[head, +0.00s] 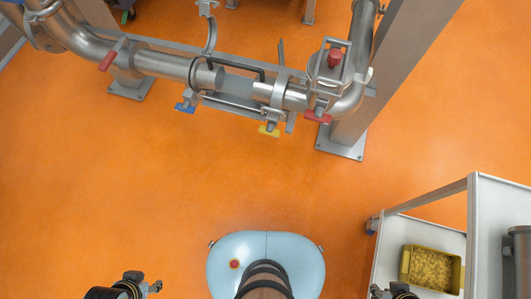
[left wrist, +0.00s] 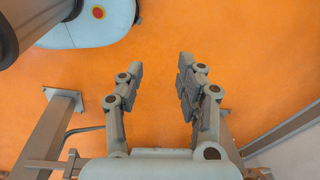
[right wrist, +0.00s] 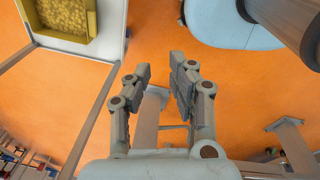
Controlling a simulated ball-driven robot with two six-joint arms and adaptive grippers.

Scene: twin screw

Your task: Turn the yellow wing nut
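The yellow wing nut (head: 269,131) hangs on the underside of the pipe clamp, right of centre on the steel pipe assembly in the head view. A blue wing nut (head: 185,107) is on the clamp to its left. My left gripper (head: 155,287) is at the bottom left of the head view, far from the pipe; the left wrist view shows its fingers apart and empty (left wrist: 158,75). My right gripper (head: 393,293) is mostly cut off at the bottom edge of the head view; the right wrist view shows its fingers apart and empty (right wrist: 160,75).
The steel pipe (head: 165,66) runs across the top, with red handles (head: 318,116) and a red knob (head: 335,57). A grey post (head: 392,70) stands at right. A trolley (head: 425,212) at lower right holds a yellow bin (head: 407,262). The orange floor between is clear.

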